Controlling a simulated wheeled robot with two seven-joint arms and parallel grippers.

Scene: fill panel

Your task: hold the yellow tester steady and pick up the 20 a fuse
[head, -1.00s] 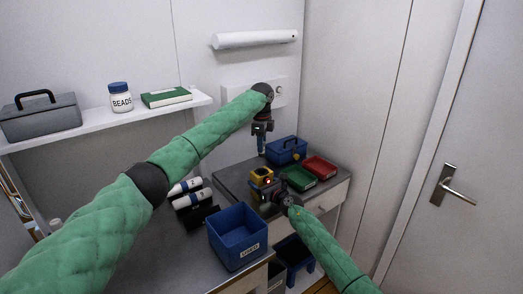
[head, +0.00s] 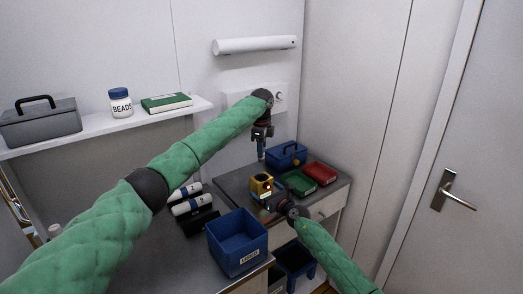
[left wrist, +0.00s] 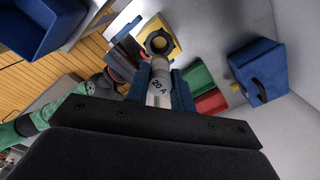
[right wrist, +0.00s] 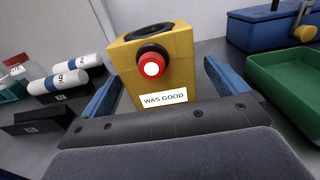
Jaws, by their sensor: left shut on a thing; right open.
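The yellow tester (head: 261,188) stands on the grey worktop. In the right wrist view the tester (right wrist: 168,62) shows a red-ringed lit button and a label reading "WAS GOOD". Its dark round socket is on top. My left gripper (head: 261,148) points down above the tester, shut on the 20 A fuse (left wrist: 160,84). The fuse is white with a grey band, and it is apart from the tester, with the socket beyond its end in the left wrist view. My right gripper (right wrist: 160,85) is open, with one blue finger on each side of the tester's near face.
White fuses (head: 191,206) lie on a black rack left of the tester. A blue bin (head: 238,240) stands in front. A green tray (head: 298,184), a red tray (head: 320,173) and a blue toolbox (head: 286,154) stand to the right and behind, close to the tester.

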